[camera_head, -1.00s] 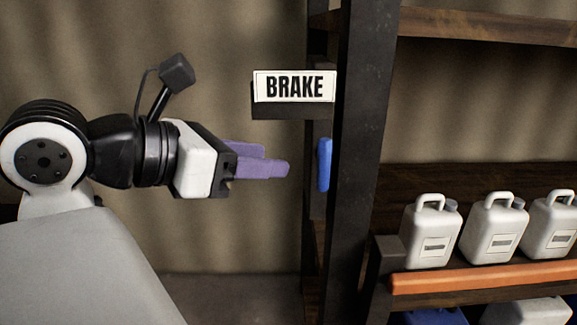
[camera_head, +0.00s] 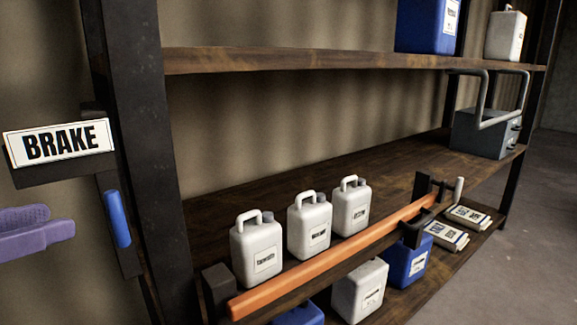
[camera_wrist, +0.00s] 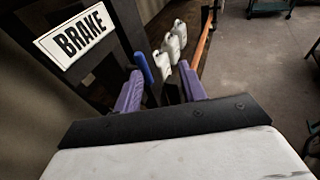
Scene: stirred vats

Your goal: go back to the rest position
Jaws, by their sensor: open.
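My gripper (camera_wrist: 160,92) is open, its two purple fingers apart, with nothing held between them. In the head view only its purple fingers (camera_head: 36,232) show at the left edge. A blue lever handle (camera_head: 117,219) hangs on the dark post below the BRAKE sign (camera_head: 58,142). The fingers are to the left of the handle, with a gap in the head view. In the wrist view the blue handle (camera_wrist: 144,68) shows just beyond the fingers. Most of my arm is outside the head view.
A shelf rack (camera_head: 150,130) stands to the right of the sign. White jugs (camera_head: 258,250) stand behind an orange bar (camera_head: 330,258). Blue jugs (camera_head: 408,262), a grey metal box (camera_head: 480,135) and small packs (camera_head: 468,215) are also there. Open floor (camera_head: 530,260) lies at the right.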

